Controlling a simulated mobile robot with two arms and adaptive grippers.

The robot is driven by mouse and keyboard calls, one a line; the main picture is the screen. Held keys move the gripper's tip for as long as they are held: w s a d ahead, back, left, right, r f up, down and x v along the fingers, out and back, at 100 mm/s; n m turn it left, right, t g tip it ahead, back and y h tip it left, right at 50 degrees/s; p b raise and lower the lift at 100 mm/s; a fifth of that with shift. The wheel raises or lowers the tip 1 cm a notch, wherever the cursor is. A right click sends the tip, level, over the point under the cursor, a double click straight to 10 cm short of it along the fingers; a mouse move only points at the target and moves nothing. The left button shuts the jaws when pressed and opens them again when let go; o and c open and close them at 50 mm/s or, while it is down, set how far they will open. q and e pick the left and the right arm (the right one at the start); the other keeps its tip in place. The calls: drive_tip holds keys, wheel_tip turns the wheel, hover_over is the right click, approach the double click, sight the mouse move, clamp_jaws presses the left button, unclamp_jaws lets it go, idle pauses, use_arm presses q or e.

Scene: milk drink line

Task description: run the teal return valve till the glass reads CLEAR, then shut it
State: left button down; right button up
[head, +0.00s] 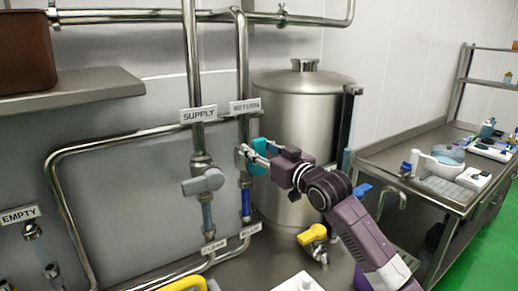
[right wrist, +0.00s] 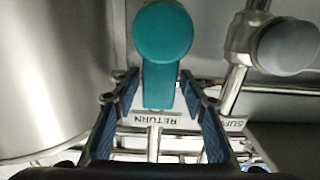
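The teal return valve handle (head: 259,147) sits on the pipe below the RETURN sign (head: 245,106). My right gripper (head: 258,156) is at this handle. In the right wrist view, the teal handle (right wrist: 162,55) lies between the two fingers (right wrist: 158,85), which are spread with gaps on both sides. The sight glass (head: 246,203) below the return valve looks blue, and the small sign (head: 251,229) under it seems to read BLUE. The neighbouring glass (head: 207,217) under the supply valve looks pale, with a CLEAR sign (head: 214,246). My left gripper is not in view.
The grey supply valve (head: 203,181) is close on the left of the return pipe. A steel tank (head: 300,115) stands behind my right arm, with a yellow valve handle (head: 312,234) low in front. A steel bench (head: 405,150) is at the right. An EMPTY sign (head: 19,215) is far left.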

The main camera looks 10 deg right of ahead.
drive_tip(key=shift+s, duration=0.1)
drive_tip(key=v, duration=1.2)
drive_tip(key=shift+r, duration=0.1)
